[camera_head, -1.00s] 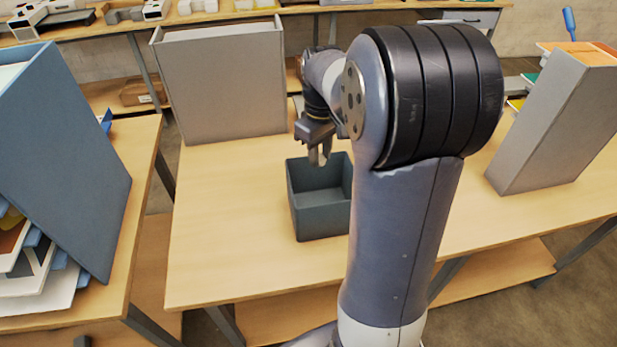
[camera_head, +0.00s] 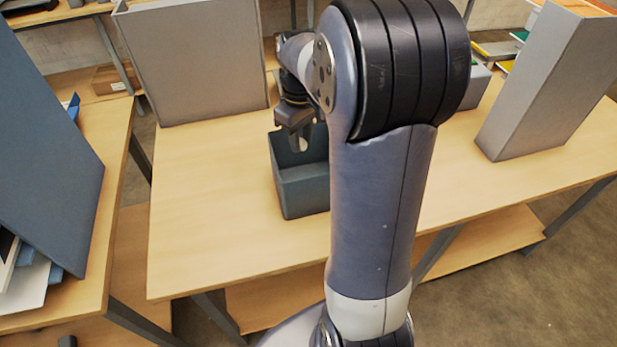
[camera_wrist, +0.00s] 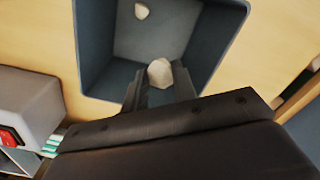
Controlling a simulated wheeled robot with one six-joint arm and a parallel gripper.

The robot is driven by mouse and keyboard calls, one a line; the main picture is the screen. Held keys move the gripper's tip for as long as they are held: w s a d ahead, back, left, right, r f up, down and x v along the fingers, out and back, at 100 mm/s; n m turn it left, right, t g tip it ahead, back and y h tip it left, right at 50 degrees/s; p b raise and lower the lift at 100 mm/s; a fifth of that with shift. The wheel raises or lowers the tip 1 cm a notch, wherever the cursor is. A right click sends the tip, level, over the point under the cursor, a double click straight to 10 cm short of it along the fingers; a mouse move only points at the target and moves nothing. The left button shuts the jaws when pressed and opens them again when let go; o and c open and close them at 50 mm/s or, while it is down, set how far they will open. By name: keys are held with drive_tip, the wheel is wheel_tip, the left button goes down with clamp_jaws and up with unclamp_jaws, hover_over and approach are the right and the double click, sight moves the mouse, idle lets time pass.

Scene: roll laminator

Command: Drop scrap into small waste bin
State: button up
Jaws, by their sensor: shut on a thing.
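The small waste bin (camera_head: 302,190) is a dark blue-grey open box on the wooden table, partly hidden behind my arm in the head view. My gripper (camera_head: 298,143) points down over the bin's opening. In the wrist view my gripper (camera_wrist: 160,88) is shut on a pale, crumpled scrap (camera_wrist: 160,72), held between the fingertips above the inside of the bin (camera_wrist: 88,45). A second small pale piece (camera_wrist: 142,11) shows inside the bin, toward the top of the wrist view.
A tall grey holder (camera_head: 195,70) stands behind the bin to the left, and another grey holder (camera_head: 545,85) stands at right. The table (camera_head: 215,240) is clear in front of the bin. A blue-grey holder (camera_head: 45,170) with papers stands on the left table.

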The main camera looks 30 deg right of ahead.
drive_tip(key=o, duration=1)
wheel_tip(320, 180, up, 11)
drive_tip(key=shift+f+b, duration=0.1)
drive_tip(key=shift+b, duration=0.2)
drive_tip(key=shift+f, duration=0.1)
wheel_tip(320, 180, down, 10)
drive_tip(key=shift+r+p, duration=0.15)
drive_tip(key=shift+p, duration=0.55)
wheel_tip(320, 180, up, 5)
drive_tip(key=p, duration=0.4)
drive_tip(key=shift+f, duration=0.25)
